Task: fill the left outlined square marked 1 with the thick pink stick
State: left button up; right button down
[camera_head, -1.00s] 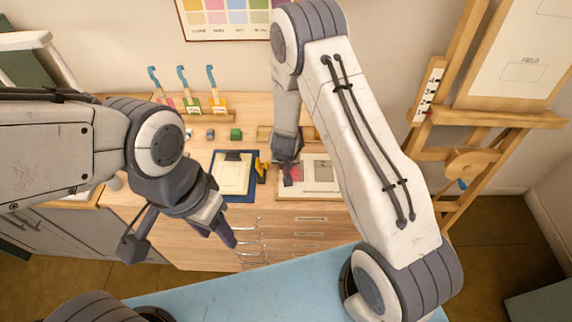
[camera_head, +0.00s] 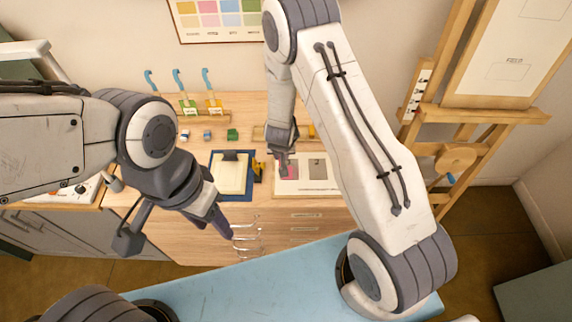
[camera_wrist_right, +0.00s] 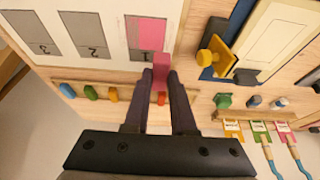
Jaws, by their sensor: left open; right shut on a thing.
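The white sheet (camera_head: 330,187) with grey outlined squares lies on the wooden worktop. The square marked 1 (camera_wrist_right: 148,33) is mostly pink in the right wrist view, with some grey visible near its numbered edge; it also shows pink in the head view (camera_head: 290,172). Squares 2 (camera_wrist_right: 86,35) and 3 (camera_wrist_right: 35,35) are plain grey. My right gripper (camera_wrist_right: 161,88) is shut on the thick pink stick (camera_wrist_right: 160,68), whose end is at the edge of square 1; I cannot tell whether it touches the sheet. My left gripper (camera_head: 222,222) is open and empty, in front of the worktop.
A blue board (camera_head: 215,187) with a cream panel and a yellow piece (camera_wrist_right: 216,52) lies beside the sheet. A wooden holder with several coloured sticks (camera_wrist_right: 90,92) stands behind it. Small blocks and blue-handled tools (camera_head: 180,82) are at the back left. An easel (camera_head: 490,116) stands right.

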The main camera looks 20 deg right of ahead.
jog(key=b, duration=0.4)
send_over(299, 171)
jog(key=s, duration=0.1)
jog(key=shift+s+a+f, duration=0.1)
jog(key=shift+f, duration=0.1)
notch_tip(299, 171, down, 5)
jog(key=b, duration=0.5)
jog(key=shift+f+b, duration=0.75)
jog(key=shift+f, duration=0.1)
